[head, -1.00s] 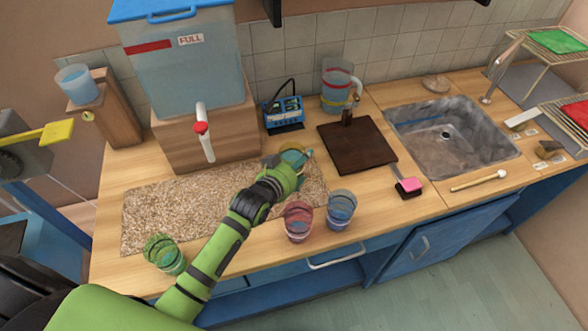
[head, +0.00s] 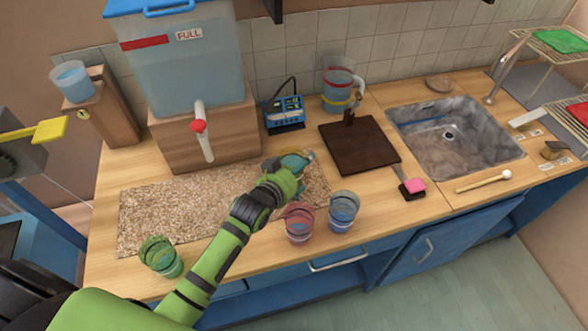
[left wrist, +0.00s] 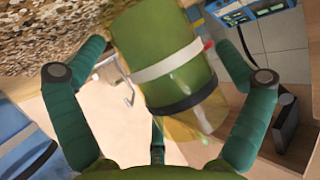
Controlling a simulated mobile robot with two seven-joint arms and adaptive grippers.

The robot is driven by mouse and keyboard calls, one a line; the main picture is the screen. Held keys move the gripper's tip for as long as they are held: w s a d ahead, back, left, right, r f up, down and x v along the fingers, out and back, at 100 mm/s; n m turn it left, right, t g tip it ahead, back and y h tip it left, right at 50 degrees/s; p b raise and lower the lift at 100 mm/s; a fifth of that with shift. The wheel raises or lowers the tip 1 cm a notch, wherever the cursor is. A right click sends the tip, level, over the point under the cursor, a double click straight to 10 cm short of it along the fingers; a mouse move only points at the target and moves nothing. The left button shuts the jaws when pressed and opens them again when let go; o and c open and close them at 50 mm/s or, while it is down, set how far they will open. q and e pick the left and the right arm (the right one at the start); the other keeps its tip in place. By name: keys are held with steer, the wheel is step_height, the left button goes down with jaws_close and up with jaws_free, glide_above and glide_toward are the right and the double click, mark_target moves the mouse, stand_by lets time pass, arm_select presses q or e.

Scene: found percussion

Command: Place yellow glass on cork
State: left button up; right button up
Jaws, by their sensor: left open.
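The yellow glass (head: 287,156) is at the right end of the speckled cork mat (head: 170,208), partly hidden by my left gripper (head: 292,168) in the head view. In the left wrist view the glass (left wrist: 165,60), with a white and a dark band, looks greenish and lies between the two spread fingers of my left gripper (left wrist: 160,48). The fingers are open around it, and I see no clear grip. I cannot tell whether its base rests on the cork or beside it. My right gripper is not in view.
A green glass (head: 160,257) stands at the front left. A red glass (head: 298,222) and a blue glass (head: 342,211) stand close in front of the gripper. Behind are a water tank (head: 185,60) on a wooden block, a blue device (head: 285,113) and a dark board (head: 358,145).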

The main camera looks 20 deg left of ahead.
arm_select(q)
steer(key=shift+s+a+r, duration=0.1)
steer(key=shift+s+r, duration=0.2)
steer(key=shift+s, duration=0.15)
steer(key=b+v, duration=0.1)
steer(key=v, duration=1)
steer(key=shift+r, duration=0.1)
stand_by(0.7)
